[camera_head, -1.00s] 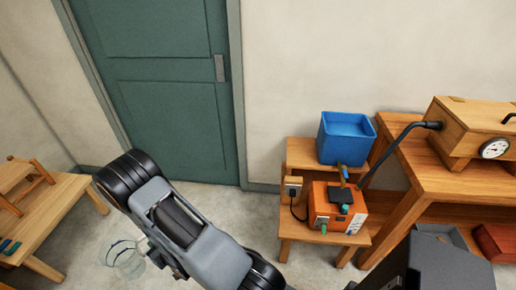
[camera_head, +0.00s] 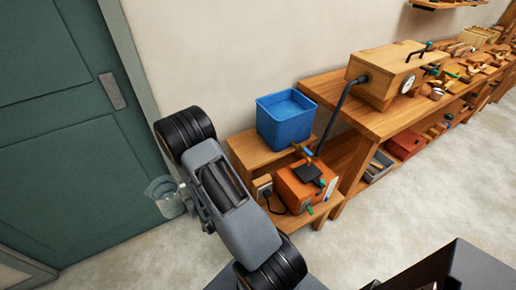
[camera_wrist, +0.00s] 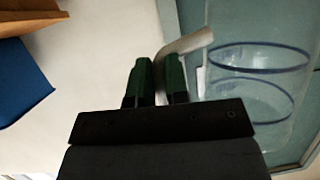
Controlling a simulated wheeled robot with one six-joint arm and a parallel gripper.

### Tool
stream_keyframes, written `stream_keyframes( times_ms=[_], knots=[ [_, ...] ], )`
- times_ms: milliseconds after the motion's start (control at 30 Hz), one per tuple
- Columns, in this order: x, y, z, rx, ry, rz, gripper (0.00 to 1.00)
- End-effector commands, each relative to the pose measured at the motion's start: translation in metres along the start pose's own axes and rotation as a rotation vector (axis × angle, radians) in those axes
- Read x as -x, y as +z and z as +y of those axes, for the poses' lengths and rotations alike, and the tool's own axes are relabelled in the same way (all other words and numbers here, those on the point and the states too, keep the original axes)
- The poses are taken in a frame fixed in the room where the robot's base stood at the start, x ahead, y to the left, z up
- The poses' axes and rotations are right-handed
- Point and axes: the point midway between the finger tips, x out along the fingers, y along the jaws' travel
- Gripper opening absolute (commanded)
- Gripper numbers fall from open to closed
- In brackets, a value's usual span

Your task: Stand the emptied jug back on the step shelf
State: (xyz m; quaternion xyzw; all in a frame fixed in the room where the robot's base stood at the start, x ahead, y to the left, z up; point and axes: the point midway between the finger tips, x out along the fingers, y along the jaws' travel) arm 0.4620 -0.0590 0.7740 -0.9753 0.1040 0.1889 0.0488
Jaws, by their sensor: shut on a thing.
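The clear jug (camera_wrist: 255,85) with dark blue rings fills the right of the wrist view and looks empty. Its pale handle (camera_wrist: 186,44) runs between the two green-padded fingers of my gripper (camera_wrist: 159,78), which is shut on it. In the head view the jug (camera_head: 168,200) hangs in front of the green door, left of the step shelf. My arm hides the gripper's fingers there. The wooden step shelf (camera_head: 240,150) stands against the wall, partly behind my arm, with bare wood on its upper step left of a blue tub (camera_head: 285,135).
An orange box (camera_head: 292,190) with a cable stands on the shelf's lower step. Floor at the right is clear (camera_head: 430,180).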

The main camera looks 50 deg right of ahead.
Motion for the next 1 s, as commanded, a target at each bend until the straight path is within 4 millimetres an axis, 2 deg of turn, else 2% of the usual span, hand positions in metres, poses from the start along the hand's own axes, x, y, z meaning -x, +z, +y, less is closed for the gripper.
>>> stream_keyframes(
  times_ms=[100,233,300,400,500,633,800,900,1000],
  knots=[
    [-0.01,-0.02,0.071,-0.084,0.221,0.021,0.0],
    [0.0,-0.038,0.159,-0.189,0.499,0.031,0.0],
    [0.013,-0.045,0.204,-0.245,0.645,0.035,0.0],
    [0.038,-0.05,0.259,-0.317,0.836,0.038,0.0],
    [0.066,-0.052,0.301,-0.381,1.0,0.039,0.0],
    [0.099,-0.052,0.34,-0.444,1.167,0.037,0.0],
    [0.128,-0.05,0.367,-0.495,1.299,0.034,0.0],
    [0.132,-0.05,0.373,-0.509,1.336,0.033,0.0],
    [0.12,-0.049,0.372,-0.513,1.349,0.031,0.0]
  ],
)
